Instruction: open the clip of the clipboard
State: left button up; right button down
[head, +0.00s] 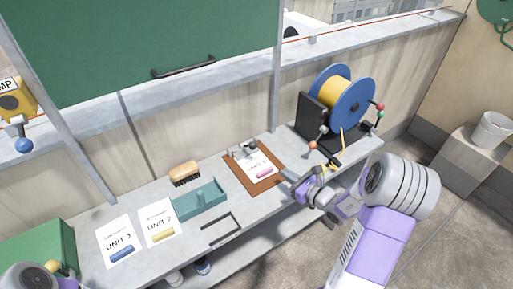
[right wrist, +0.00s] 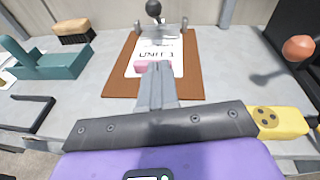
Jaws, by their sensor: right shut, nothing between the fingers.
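The brown clipboard (head: 240,174) lies on the grey bench and holds a white sheet (head: 254,161) with a pink patch. Its metal clip (head: 243,148) is at its far end. In the right wrist view the clipboard (right wrist: 194,75) is straight ahead, and the clip shows as a dark ball knob (right wrist: 153,9) between metal posts. I cannot tell whether the clip is raised. My right gripper (head: 287,177) is shut and empty at the clipboard's near right side; its fingers (right wrist: 155,72) point over the near edge towards the sheet. My left gripper is not in view.
A teal tray (head: 185,211), a brush (head: 184,172) and a black handle (head: 220,228) lie left of the clipboard. A blue cable reel (head: 345,92) and a red-knobbed lever (head: 313,146) stand to its right. Sheets (head: 158,219) lie further left. A wall stands behind the bench.

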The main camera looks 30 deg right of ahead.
aim_at(268, 168)
jog(key=shift+s+r, duration=0.1)
jog(key=shift+s, duration=0.3)
jog(key=b+x, duration=0.2)
jog(key=x, duration=0.8)
jog(key=shift+w+a, duration=0.1)
jog(key=shift+w+a+r, duration=0.15)
jog(key=shift+w+r, duration=0.2)
jog(key=shift+w, duration=0.15)
jog(key=shift+w+a+r, duration=0.1)
jog(key=shift+w+r, duration=0.2)
jog(key=shift+w, duration=0.25)
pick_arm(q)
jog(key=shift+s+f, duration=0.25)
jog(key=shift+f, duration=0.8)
pick_arm(e)
jog(key=shift+w+a+r, duration=0.15)
jog(key=shift+w+r, duration=0.25)
jog(key=shift+w, duration=0.2)
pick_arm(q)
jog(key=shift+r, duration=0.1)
